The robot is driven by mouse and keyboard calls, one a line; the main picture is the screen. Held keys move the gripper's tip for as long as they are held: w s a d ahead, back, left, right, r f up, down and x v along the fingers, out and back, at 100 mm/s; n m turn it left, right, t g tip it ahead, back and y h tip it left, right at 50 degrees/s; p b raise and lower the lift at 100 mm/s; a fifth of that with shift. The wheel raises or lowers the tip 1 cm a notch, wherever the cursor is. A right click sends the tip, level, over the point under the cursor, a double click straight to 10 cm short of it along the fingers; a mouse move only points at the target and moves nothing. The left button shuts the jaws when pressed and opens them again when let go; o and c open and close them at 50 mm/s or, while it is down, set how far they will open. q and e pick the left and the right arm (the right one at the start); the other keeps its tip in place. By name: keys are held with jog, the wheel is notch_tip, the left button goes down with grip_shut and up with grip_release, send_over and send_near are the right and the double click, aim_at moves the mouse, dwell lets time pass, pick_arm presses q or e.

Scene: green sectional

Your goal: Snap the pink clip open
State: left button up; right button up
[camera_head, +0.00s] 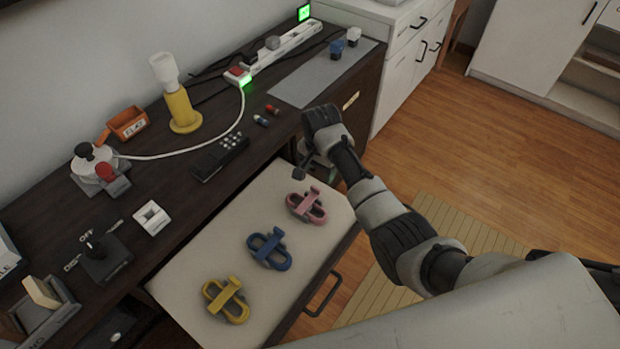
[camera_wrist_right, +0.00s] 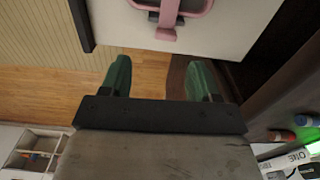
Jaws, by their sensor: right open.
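The pink clip (camera_head: 307,206) lies on the pale surface of an open drawer (camera_head: 190,275), at its far right end. It also shows at the top edge of the right wrist view (camera_wrist_right: 170,14), partly cut off. My right gripper (camera_head: 306,167) is just beyond the clip, near the drawer's far end. In the right wrist view its two green fingers (camera_wrist_right: 158,78) are spread apart with nothing between them, and the clip is beyond the fingertips. Its fingers are partly hidden in the head view. My left gripper is not in view.
A blue clip (camera_head: 268,249) and a yellow clip (camera_head: 227,300) lie in the same drawer. The dark desk (camera_head: 150,187) behind holds a black remote (camera_head: 220,157), a yellow lamp (camera_head: 182,108), a white switch (camera_head: 152,217) and small batteries (camera_head: 261,120). Wooden floor lies to the right.

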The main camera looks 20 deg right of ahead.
aim_at(316, 188)
jog(key=shift+m, duration=0.3)
jog(key=f+b, duration=0.1)
jog(key=f, duration=0.4)
jog(key=w+f+b, duration=0.1)
jog(key=f, duration=0.2)
jog(key=shift+w+a+f+b, duration=0.1)
jog(key=shift+b, duration=0.25)
jog(key=shift+f, duration=0.45)
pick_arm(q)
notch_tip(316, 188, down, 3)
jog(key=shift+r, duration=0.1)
pick_arm(e)
grip_shut()
